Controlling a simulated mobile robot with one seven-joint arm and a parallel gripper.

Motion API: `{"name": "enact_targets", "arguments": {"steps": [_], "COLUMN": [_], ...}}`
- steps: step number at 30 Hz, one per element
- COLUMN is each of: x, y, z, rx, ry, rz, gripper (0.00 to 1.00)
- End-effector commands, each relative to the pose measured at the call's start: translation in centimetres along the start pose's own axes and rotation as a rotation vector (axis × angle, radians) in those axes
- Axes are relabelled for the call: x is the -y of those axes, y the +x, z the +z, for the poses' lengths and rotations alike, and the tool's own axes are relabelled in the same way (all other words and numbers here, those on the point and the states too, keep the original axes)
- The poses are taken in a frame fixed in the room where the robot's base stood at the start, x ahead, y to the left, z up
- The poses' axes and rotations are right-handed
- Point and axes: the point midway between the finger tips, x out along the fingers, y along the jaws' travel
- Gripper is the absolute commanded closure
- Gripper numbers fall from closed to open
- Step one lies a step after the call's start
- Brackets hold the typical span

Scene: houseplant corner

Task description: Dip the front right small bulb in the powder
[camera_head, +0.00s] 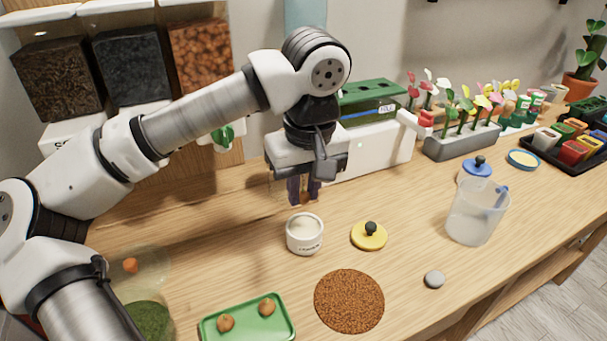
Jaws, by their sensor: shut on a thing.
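My gripper (303,198) points down over the table, just behind and above the white pot in the picture. Its dark fingers are closed on a small bulb, which they hide almost entirely. The small white pot (305,238) stands open and upright, with pale powder (305,224) inside and a label too small to read. The gripper is apart from the pot. A green tray (250,335) at the bottom holds two small brown bulbs, one at left (226,323) and one at right (267,307). The tray's front edge is cut off.
A yellow lid with a black knob (369,236) lies right of the pot. A round brown granular patch (349,301), a grey stone (434,280) and a clear jug (475,215) are farther right. A planter of flowers (462,142) stands behind. Bare wood surrounds the pot.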

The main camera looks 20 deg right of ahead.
Motion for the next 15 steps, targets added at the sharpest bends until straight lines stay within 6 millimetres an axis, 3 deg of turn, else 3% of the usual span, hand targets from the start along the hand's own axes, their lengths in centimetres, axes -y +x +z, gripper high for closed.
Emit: {"name": "enact_targets", "arguments": {"steps": [15], "x": [0.0], "y": [2.6], "z": [0.4], "rx": [0.000], "ry": [0.001], "rz": [0.001], "gripper": [0.98]}}
